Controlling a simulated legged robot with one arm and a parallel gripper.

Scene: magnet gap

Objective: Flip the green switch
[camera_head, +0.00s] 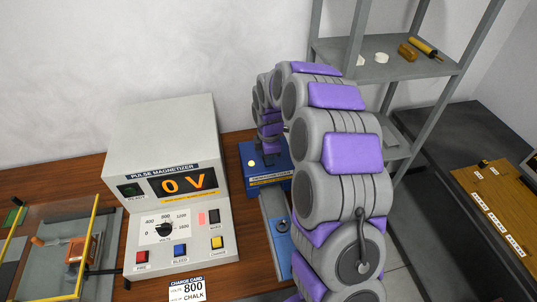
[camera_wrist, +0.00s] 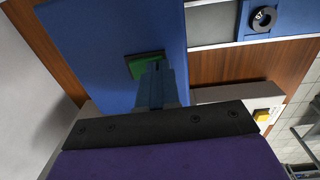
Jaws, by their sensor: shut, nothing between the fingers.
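The green switch (camera_wrist: 146,66) is set in the flat top of a blue box (camera_wrist: 100,45), seen in the wrist view. My gripper (camera_wrist: 154,68) is shut and empty, its fingertips over the switch's near part and hiding some of it. I cannot tell whether the fingertips touch it. In the head view the blue box (camera_head: 247,153) stands right of the magnetizer, with a lit yellowish lamp and a label on its front. My purple and grey arm reaches over to it, and the switch is not discernible there.
The white pulse magnetizer (camera_head: 160,140) reads 0 V, just left of the blue box. A blue-topped device (camera_head: 279,238) lies in front of the box, beside my arm. A grey shelf (camera_head: 390,68) rises behind right. A brown board (camera_head: 500,205) lies far right.

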